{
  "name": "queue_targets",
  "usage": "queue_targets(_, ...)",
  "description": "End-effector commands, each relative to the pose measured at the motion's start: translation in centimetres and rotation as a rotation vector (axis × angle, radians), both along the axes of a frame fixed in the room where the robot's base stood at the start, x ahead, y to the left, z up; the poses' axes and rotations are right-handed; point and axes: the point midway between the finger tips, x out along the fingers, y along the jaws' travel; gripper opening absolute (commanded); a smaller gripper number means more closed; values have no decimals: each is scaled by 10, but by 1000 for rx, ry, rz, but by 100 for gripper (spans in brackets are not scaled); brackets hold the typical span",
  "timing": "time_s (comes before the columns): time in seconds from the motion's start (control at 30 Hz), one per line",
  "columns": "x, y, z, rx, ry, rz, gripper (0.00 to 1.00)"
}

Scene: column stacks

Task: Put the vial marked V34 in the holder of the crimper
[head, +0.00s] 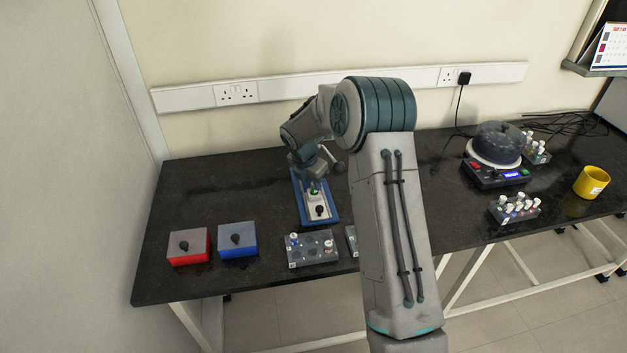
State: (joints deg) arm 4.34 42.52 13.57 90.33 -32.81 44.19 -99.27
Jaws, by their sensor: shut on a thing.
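The device on a blue base (328,207) stands near the middle of the bench and looks like the crimper. It has a pale block with a black knob (319,210) at its front end. My gripper (313,181) is low over the back part of this device, largely hidden by my own arm's wrist. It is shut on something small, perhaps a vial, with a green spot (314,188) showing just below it. I cannot read any marking, so V34 cannot be told. Whether the small thing is in the holder or above it cannot be seen.
A grey rack (312,260) with several vials stands in front of the device, another partly behind my arm. Red (188,258) and blue (238,252) boxes stand left. The back left bench is clear.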

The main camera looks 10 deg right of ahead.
Motion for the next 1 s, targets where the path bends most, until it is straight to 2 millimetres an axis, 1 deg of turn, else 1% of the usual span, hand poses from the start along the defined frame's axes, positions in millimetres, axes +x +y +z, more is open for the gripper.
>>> queue_targets(0.13,0,0,-5,-1,1,0,0)
queue_targets(0.4,0,0,-5,0,0,0,0)
queue_targets(0.43,0,0,-5,0,0,0,21)
queue_targets(0.47,0,0,-5,0,0,0,29)
queue_targets(0.5,0,0,-5,0,0,0,40)
queue_targets(0.53,0,0,-5,0,0,0,44)
queue_targets(0.7,0,0,-5,0,0,0,44)
queue_targets(0.73,0,0,-5,0,0,0,46)
queue_targets(0.77,0,0,-5,0,0,0,55)
queue_targets(0.8,0,0,-5,0,0,0,58)
queue_targets(1.0,0,0,-5,0,0,0,58)
